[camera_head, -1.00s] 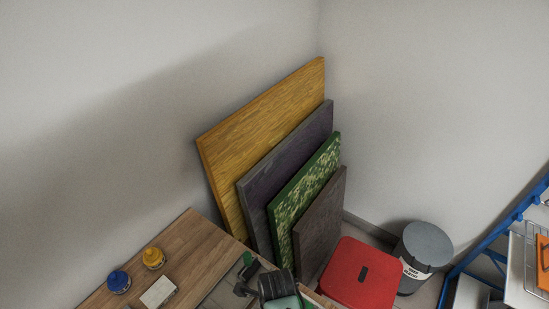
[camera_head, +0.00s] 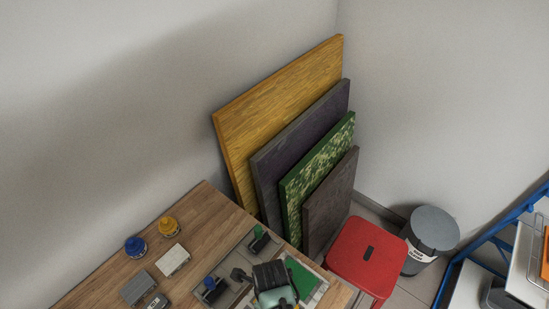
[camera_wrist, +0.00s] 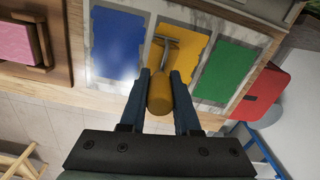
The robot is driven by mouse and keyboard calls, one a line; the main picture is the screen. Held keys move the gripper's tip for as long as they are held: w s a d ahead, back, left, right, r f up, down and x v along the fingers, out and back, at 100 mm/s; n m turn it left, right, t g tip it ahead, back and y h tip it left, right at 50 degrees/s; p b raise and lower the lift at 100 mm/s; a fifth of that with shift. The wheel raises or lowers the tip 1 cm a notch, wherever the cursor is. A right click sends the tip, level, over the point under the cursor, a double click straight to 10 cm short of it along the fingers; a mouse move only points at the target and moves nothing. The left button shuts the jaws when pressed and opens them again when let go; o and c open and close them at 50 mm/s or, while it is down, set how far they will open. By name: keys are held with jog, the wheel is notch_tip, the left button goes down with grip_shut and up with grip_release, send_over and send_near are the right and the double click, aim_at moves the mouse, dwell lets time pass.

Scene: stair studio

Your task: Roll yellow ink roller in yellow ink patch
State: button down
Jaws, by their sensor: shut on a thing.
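My gripper (camera_wrist: 161,76) is shut on the orange-yellow handle (camera_wrist: 160,96) of the yellow ink roller. The roller's metal frame (camera_wrist: 166,42) extends beyond the fingertips, over the yellow ink patch (camera_wrist: 190,58). I cannot tell whether the roller touches the ink. The yellow patch lies between a blue patch (camera_wrist: 117,42) and a green patch (camera_wrist: 222,72) on a pale slab. In the head view my gripper (camera_head: 276,280) is over the slab and hides the yellow patch; the green patch (camera_head: 301,278) shows beside it.
Blue (camera_head: 213,288) and green (camera_head: 259,238) rollers sit in a grey holder on the wooden table (camera_head: 190,228). Blue (camera_head: 135,246) and yellow (camera_head: 168,226) ink jars and grey blocks are at left. A red stool (camera_head: 368,252) and grey bin (camera_head: 432,235) stand right. Boards lean against the wall.

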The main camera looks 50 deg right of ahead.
jog(key=shift+s+f, duration=0.1)
jog(key=shift+s, duration=0.05)
notch_tip(320, 180, up, 7)
jog(key=p, duration=0.7)
